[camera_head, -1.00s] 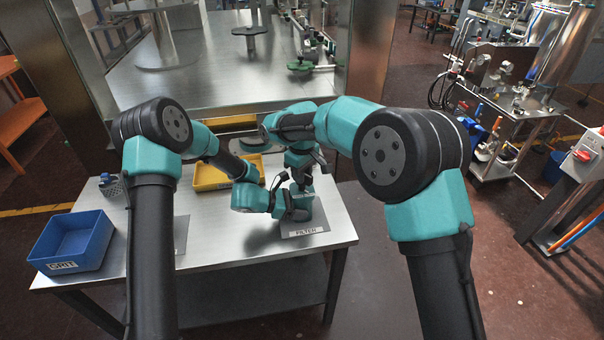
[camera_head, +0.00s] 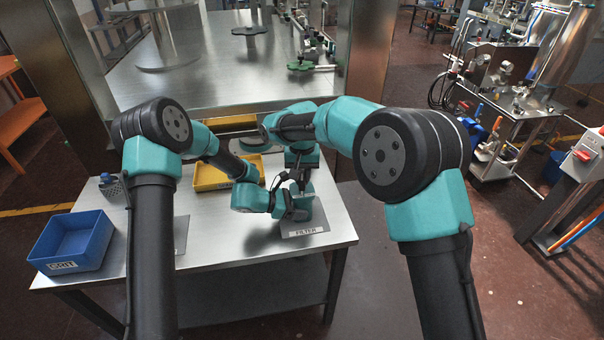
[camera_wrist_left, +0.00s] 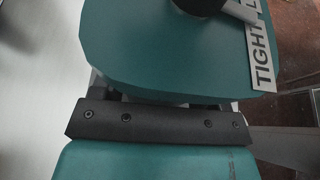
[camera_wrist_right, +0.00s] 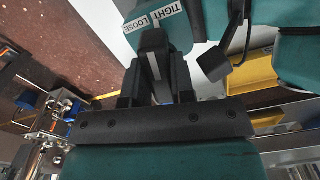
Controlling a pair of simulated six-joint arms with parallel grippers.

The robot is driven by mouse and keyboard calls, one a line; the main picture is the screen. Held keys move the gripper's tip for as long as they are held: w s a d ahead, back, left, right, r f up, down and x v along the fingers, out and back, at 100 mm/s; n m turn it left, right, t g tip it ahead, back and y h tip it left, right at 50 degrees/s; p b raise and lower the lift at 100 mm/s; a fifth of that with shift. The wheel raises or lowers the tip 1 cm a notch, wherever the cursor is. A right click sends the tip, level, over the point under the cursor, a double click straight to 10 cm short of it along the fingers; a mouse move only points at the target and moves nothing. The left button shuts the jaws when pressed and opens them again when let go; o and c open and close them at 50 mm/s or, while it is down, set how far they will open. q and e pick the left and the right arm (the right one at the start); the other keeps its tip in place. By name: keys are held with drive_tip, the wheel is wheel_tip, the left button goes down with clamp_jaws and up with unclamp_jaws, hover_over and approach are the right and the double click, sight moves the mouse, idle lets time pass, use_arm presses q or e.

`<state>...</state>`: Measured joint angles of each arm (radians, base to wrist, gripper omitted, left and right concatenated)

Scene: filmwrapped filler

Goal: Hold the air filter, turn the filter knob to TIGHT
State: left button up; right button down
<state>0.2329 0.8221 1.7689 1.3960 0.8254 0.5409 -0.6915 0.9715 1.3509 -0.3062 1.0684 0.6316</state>
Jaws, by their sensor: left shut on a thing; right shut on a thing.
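The air filter (camera_head: 305,218) is a teal, rounded block standing on the grey plate marked FILTER (camera_head: 306,231). My left gripper (camera_head: 290,206) is shut on its side; the teal body (camera_wrist_left: 165,55) fills the left wrist view above the gripper. My right gripper (camera_head: 303,186) comes down from above and is shut on the dark filter knob (camera_wrist_right: 152,65). A pale stripe runs along the knob. A white label (camera_wrist_right: 153,15) on the filter reads TIGHT and LOOSE. The stripe's end lies near the label, about between the two words. Fingers partly hide the knob.
A blue bin (camera_head: 72,240) with a label sits at the table's left end. The steel table (camera_head: 225,258) is bare in front. The filter plate lies near the table's right edge.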

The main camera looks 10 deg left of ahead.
drive_tip(key=m, duration=0.6)
drive_tip(key=shift+m, duration=0.3)
idle(0.4)
drive_tip(key=c, duration=1)
unclamp_jaws()
drive_tip(key=shift+o, duration=0.2)
